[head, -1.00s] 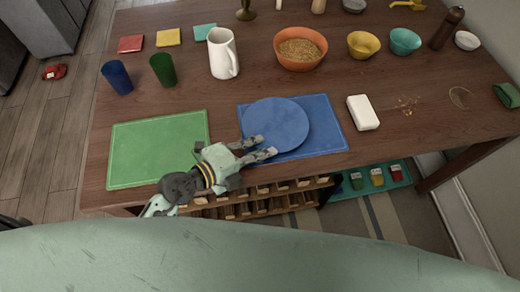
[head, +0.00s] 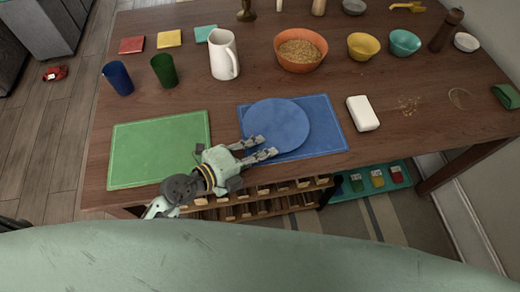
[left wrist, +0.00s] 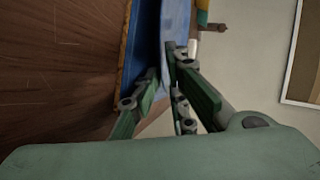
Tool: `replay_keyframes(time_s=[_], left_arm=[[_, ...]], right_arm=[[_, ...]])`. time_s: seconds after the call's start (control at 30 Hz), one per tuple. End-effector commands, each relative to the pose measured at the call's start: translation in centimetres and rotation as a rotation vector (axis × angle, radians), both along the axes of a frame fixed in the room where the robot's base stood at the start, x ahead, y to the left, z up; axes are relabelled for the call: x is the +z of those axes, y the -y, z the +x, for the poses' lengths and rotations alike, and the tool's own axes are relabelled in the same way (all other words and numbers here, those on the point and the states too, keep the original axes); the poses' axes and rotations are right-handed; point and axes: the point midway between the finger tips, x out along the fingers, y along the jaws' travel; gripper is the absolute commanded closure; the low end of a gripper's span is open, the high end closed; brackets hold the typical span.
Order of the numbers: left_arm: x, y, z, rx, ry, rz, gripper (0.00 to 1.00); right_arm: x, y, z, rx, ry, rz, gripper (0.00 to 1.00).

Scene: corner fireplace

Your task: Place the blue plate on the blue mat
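The round blue plate (head: 277,124) lies on the blue mat (head: 325,133), left of the mat's middle, and looks flat. My left gripper (head: 268,147) is at the plate's near left edge, over the mat's front part. Its two fingers are apart, with a gap between them. I cannot tell whether a finger touches the plate. My right gripper is in neither view.
A green mat (head: 155,150) lies to the left. A white block (head: 362,113) is right of the blue mat. A white pitcher (head: 223,55), orange bowl (head: 300,62), and green cup (head: 163,71) stand behind. A shelf with bottles is below the table's front edge.

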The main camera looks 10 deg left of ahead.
Motion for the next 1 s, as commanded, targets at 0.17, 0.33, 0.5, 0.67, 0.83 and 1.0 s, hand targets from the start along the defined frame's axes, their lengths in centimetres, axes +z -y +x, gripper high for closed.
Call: replay_keyframes(time_s=[0.17, 0.33, 0.5, 0.67, 0.83, 1.0], left_arm=[[0.4, 0.0, -0.5, -0.008, -0.019, 0.012, 0.85], [1.3, -2.6, -2.9, -0.006, -0.019, 0.012, 0.85], [2.6, -5.2, -5.4, -0.004, -0.017, 0.011, 0.85], [3.7, -7.1, -7.1, -0.004, -0.015, 0.007, 0.85], [4.4, -8.0, -8.0, -0.003, -0.012, 0.005, 0.85], [4.6, -8.2, -8.1, -0.002, -0.008, 0.004, 0.85]], right_arm=[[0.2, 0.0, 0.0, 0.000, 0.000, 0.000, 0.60], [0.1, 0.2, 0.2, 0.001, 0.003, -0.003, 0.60], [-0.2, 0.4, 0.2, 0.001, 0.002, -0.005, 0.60], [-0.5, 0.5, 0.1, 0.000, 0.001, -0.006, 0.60], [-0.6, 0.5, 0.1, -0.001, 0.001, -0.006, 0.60], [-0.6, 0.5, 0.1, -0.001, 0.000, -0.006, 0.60]])
